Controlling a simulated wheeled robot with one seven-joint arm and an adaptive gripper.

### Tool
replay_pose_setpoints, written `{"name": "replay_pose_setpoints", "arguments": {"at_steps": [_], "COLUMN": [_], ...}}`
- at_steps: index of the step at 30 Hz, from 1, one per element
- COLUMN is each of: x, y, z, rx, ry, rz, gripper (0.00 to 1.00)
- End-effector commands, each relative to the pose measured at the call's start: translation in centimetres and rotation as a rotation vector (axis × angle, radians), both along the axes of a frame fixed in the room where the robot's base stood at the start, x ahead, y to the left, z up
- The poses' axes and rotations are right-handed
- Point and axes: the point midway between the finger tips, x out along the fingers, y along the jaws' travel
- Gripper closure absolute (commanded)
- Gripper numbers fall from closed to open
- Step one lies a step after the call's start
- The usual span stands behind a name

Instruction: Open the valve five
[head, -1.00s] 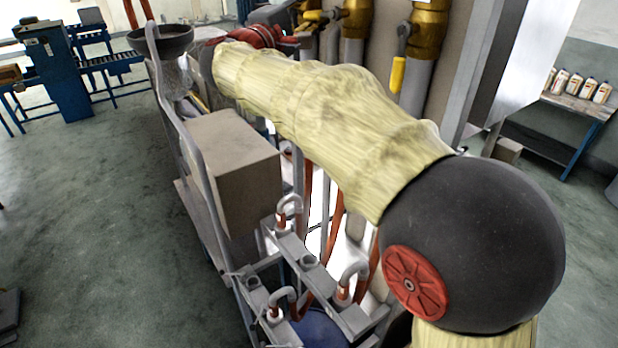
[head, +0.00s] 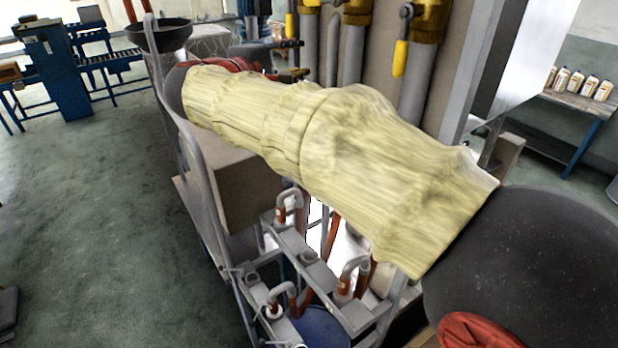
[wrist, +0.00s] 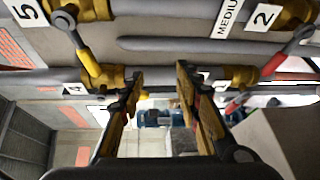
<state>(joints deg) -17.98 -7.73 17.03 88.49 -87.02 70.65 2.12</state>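In the wrist view, a plate marked 5 (wrist: 27,13) sits at the top left beside a brass valve. This valve's lever (wrist: 87,60) has a grey pivot and a yellow grip, slanting down toward my left finger. My gripper (wrist: 158,92) is open, with nothing between its fingers. The lever's grip lies outside the left finger, apparently apart from it. In the head view, my gripper (head: 301,58) is beyond my pale sleeved arm, beside the pipes. Yellow levers show there, but no number plates are legible.
Plates marked 4 (wrist: 74,89) and 2 (wrist: 263,17) are on the pipework, with a red lever (wrist: 276,62) at right. A beige box (head: 245,190) and railing stand below my arm. Open floor (head: 90,220) lies left; a table with bottles (head: 575,105) stands right.

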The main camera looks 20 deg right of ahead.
Motion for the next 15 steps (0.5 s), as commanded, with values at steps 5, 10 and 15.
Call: {"name": "replay_pose_setpoints", "arguments": {"at_steps": [5,10,15], "x": [-0.7,-1.6,-2.7], "y": [-0.1,-0.1,0.0], "z": [-3.2,-6.3,-9.1], "rx": [0.073,0.145,0.216], "ry": [0.044,0.082,0.116], "rz": [0.007,0.011,0.013], "gripper": [0.67,0.67,0.67]}}
